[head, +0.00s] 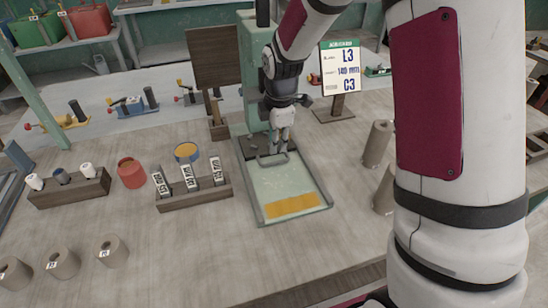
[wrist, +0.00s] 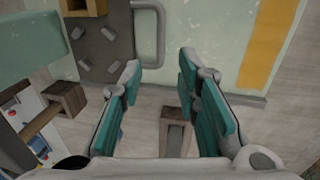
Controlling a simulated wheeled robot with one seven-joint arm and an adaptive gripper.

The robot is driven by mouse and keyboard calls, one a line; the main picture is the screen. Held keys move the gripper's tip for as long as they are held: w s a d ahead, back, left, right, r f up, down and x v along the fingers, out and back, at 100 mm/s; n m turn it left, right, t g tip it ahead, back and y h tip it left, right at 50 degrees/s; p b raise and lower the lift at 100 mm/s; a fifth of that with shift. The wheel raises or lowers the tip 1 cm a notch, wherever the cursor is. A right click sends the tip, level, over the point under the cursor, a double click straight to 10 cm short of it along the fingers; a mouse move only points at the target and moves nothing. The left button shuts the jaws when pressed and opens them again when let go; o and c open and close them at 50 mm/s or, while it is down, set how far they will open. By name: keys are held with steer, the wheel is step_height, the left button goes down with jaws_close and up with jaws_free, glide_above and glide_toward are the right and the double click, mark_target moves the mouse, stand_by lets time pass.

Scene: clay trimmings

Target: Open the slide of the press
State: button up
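The press is a pale green machine with a column (head: 252,70) and a flat bed (head: 275,190) that has an orange strip at its front end. Its slide is a dark grey plate (head: 250,146) with a grey U-shaped handle (head: 273,160) at its front. My gripper (head: 281,148) is over the bed, close to the handle. In the wrist view my gripper (wrist: 158,70) has its teal-padded fingers apart with nothing between the pads. The handle lies beyond the fingertips; contact cannot be told.
A sign (head: 341,68) reading L3, 140 mm, C3 stands behind right. Wooden racks (head: 195,197) with labelled pieces, a red pot (head: 131,172) and grey clay cylinders (head: 112,251) are on the left. More cylinders (head: 377,143) stand right. The table front before the bed is clear.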

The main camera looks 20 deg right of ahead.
mark_target(273, 162)
steer(key=f, duration=0.3)
steer(key=w+f, duration=0.1)
steer(key=f, duration=0.4)
steer(key=shift+w+f, duration=0.3)
steer(key=shift+f, duration=0.05)
steer(key=shift+c, duration=0.2)
jaws_close()
